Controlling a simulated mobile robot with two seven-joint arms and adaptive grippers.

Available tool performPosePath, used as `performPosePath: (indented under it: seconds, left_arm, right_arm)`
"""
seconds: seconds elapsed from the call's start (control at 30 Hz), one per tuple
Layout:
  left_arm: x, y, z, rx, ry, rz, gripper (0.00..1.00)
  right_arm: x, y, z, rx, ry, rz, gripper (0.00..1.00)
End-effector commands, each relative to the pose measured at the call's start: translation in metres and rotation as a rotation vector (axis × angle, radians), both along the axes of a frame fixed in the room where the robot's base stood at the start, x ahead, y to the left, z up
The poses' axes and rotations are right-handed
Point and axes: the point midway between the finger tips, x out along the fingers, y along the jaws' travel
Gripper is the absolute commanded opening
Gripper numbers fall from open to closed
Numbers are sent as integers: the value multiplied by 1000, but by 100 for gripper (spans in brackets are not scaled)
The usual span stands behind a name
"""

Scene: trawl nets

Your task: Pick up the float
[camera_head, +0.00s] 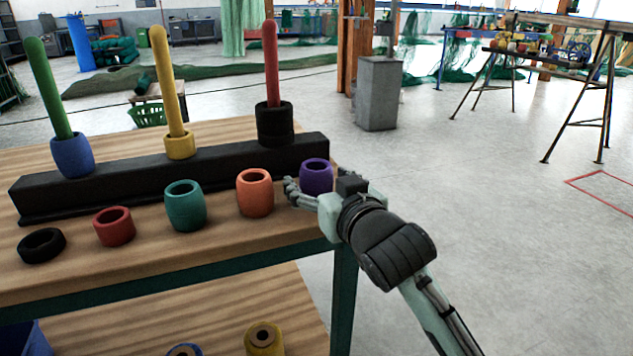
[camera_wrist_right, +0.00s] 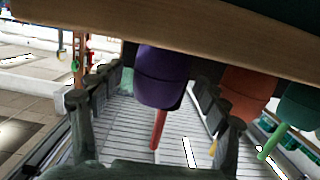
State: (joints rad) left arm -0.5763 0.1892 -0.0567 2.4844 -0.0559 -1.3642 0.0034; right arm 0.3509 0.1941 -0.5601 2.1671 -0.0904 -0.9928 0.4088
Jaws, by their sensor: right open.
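The floats are hollow, barrel-shaped pieces standing along the front of the wooden table: a purple float (camera_head: 316,178), an orange float (camera_head: 255,198), a teal float (camera_head: 186,213), a red float (camera_head: 114,229) and a low black one (camera_head: 41,246). My right gripper (camera_head: 312,196) is open at the purple float, at the table's right end. In the right wrist view, the purple float (camera_wrist_right: 162,80) appears between the spread fingers, with a gap to either side. Whether anything touches is unclear. My left gripper is not in view.
A black rack (camera_head: 225,160) behind the floats carries green, yellow and red pegs, with blue (camera_head: 72,157), yellow (camera_head: 180,146) and black (camera_head: 275,128) floats at their bases. More floats lie on the lower shelf (camera_head: 215,320). Open floor lies to the right.

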Motion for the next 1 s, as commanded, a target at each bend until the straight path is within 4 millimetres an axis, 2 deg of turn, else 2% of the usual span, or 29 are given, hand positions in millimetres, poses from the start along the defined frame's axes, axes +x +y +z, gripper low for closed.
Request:
performPosePath:
  seconds: [0.13, 0.37, 0.8, 1.0]
  left_arm:
    - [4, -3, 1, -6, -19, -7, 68]
    - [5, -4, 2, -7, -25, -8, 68]
    - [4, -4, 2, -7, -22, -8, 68]
    - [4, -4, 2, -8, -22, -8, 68]
  right_arm:
    - [13, 5, -3, 0, 1, 0, 75]
    - [15, 5, -3, 1, 1, 0, 75]
    - [14, 5, -3, 0, 1, 0, 22]
    - [14, 5, -3, 0, 1, 0, 21]
